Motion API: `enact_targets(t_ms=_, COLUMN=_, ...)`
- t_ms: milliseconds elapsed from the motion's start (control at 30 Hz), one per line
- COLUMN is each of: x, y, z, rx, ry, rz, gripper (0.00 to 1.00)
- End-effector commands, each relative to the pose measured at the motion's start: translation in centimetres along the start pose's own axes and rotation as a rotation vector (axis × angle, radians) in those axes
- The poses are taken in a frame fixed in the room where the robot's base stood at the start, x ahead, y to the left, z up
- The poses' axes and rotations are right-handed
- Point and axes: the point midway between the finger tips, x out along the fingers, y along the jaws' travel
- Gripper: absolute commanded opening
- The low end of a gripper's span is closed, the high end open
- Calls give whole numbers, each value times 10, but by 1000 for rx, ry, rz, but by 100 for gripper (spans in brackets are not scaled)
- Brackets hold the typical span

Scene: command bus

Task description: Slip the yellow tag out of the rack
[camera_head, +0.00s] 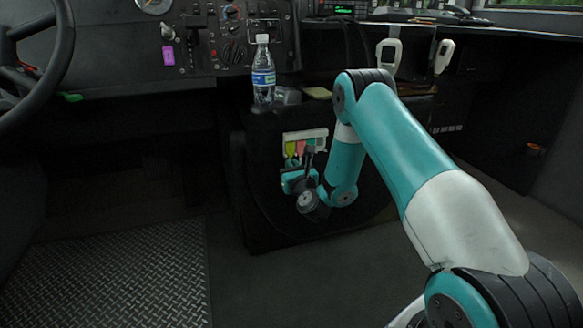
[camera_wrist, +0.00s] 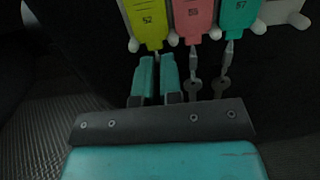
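The yellow tag (camera_wrist: 152,24), marked 52, hangs from the white rack (camera_wrist: 284,13) at the top of the wrist view. In the head view, the yellow tag (camera_head: 290,148) shows small on the white rack (camera_head: 306,136), on the dark console front. My gripper (camera_wrist: 157,62) has its two teal fingers close together just below the yellow tag, with a narrow gap between them. A thin metal link of the tag runs down at the fingertips. Its key is hidden, and I cannot tell whether the fingers grip it. In the head view, my gripper (camera_head: 300,166) is at the rack.
The pink tag (camera_wrist: 193,20), marked 55, and the teal tag (camera_wrist: 236,18), marked 57, hang close right of the yellow one, with keys below. A water bottle (camera_head: 263,75) stands on the console above the rack. The floor in front is clear.

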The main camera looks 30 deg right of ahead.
Motion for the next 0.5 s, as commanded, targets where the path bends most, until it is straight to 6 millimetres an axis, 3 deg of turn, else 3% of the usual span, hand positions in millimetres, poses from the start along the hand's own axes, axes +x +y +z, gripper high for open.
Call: enact_targets(t_ms=500, x=0, y=0, z=1, rx=1, ry=-1, rz=0, gripper=0)
